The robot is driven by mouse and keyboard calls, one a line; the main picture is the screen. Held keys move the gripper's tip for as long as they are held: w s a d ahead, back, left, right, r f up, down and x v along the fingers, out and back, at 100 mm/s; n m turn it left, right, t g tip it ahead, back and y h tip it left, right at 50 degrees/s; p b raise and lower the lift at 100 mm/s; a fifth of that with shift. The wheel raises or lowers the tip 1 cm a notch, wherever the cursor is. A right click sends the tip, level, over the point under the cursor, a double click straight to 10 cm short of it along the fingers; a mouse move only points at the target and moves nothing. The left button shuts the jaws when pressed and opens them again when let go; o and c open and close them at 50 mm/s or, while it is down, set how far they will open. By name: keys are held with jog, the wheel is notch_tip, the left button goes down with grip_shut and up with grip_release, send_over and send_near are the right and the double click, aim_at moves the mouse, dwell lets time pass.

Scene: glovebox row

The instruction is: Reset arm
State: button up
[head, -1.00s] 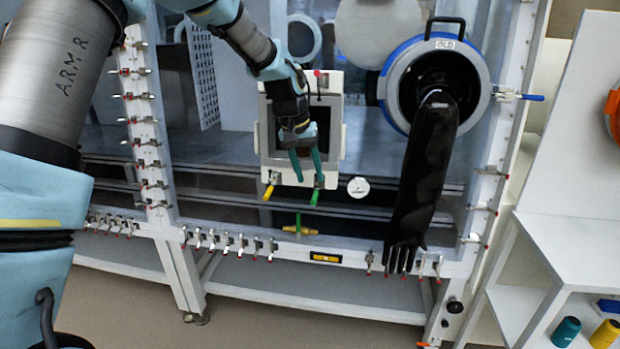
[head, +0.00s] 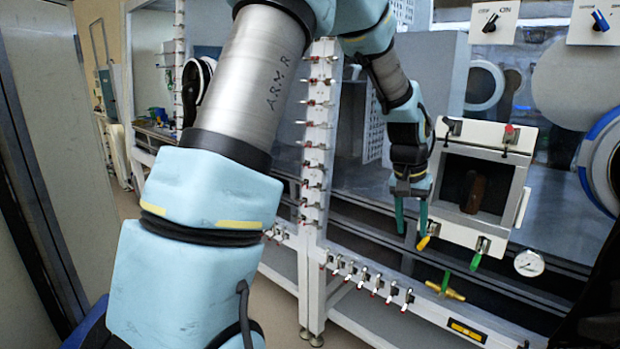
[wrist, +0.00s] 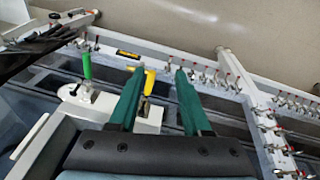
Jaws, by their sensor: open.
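My gripper (head: 411,216) hangs at the end of my arm with its two green fingers pointing down, just left of the white-framed box port (head: 517,160) on the glovebox front. A brown object (head: 474,192) shows inside the open port. I cannot tell whether a finger touches the yellow latch (head: 424,241).
A post (head: 312,140) with several small valves stands left of my gripper. A gauge (head: 529,263) and a brass valve (head: 444,288) sit below the port. A blue-rimmed round glove port (head: 604,160) is at the right edge. Bare floor shows below.

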jog(key=s+a+n+y, duration=0.1)
jog(key=s+a, duration=0.4)
jog(key=a, duration=1)
jog(key=s+a+n, duration=0.4)
jog(key=a, duration=1.2)
jog(key=shift+s+a+f+n+t+y, duration=0.2)
jog(key=shift+s+n+t+y, duration=0.1)
jog(key=shift+s+t+y, duration=0.1)
